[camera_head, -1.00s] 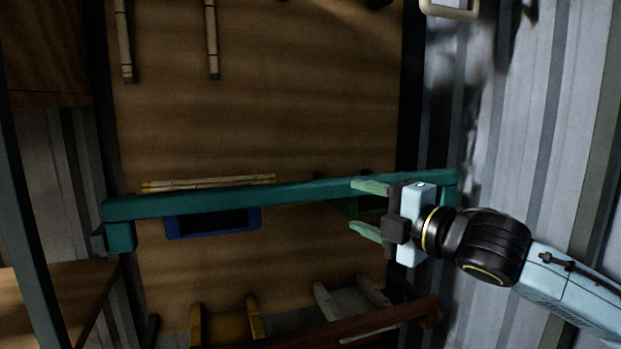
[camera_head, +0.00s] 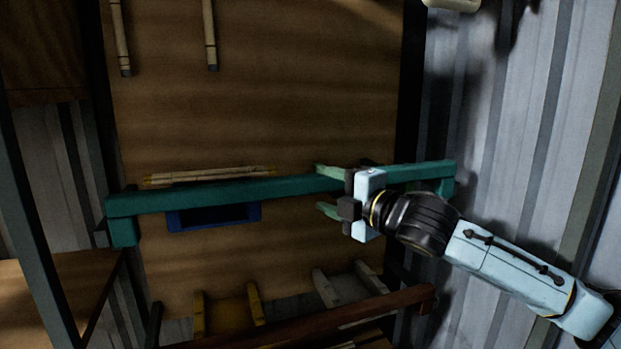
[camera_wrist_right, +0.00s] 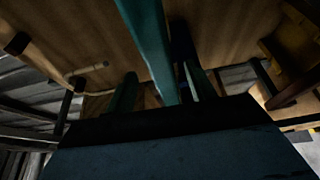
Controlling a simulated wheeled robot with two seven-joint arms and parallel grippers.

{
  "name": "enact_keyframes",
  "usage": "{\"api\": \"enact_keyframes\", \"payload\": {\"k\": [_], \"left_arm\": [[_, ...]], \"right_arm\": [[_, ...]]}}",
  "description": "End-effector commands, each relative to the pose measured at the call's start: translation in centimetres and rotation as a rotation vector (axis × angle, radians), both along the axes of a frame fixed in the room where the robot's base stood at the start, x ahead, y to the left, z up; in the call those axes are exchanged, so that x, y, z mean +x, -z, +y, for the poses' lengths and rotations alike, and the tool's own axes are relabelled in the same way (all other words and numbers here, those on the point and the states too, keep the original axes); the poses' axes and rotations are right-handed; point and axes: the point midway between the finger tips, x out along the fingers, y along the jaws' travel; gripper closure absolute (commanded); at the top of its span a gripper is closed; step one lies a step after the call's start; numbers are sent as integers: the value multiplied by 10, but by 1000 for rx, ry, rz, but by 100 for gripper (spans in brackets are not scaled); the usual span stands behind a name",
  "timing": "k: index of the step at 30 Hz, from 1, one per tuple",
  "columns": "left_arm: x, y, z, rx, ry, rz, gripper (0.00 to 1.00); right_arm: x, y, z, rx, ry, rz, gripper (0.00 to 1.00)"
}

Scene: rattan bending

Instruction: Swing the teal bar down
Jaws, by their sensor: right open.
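The teal bar (camera_head: 230,190) runs nearly level across the front of the wooden-backed rack in the head view, with a short bent end at each side. My right gripper (camera_head: 320,189) is open, with its green fingers above and below the bar at right of its middle. In the right wrist view the teal bar (camera_wrist_right: 147,45) runs between the two spread fingers of the gripper (camera_wrist_right: 160,88); I cannot tell whether either finger touches it. My left gripper is not in view.
A blue bin (camera_head: 213,217) and a bundle of rattan sticks (camera_head: 210,176) sit behind the bar. Yellow (camera_head: 228,318) and grey (camera_head: 350,290) holders and a brown rail (camera_head: 330,322) lie below. Corrugated metal wall (camera_head: 540,120) stands at right.

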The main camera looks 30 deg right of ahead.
Motion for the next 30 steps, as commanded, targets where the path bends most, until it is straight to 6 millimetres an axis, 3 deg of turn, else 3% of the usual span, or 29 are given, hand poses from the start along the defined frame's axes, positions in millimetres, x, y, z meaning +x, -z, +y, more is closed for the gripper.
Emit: {"api": "enact_keyframes", "payload": {"k": [12,23,30], "left_arm": [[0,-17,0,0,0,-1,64],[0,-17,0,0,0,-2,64],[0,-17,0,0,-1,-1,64]], "right_arm": [[47,-1,7,2,1,-2,45],[52,0,8,-1,0,0,45],[52,0,8,0,0,0,74]]}}
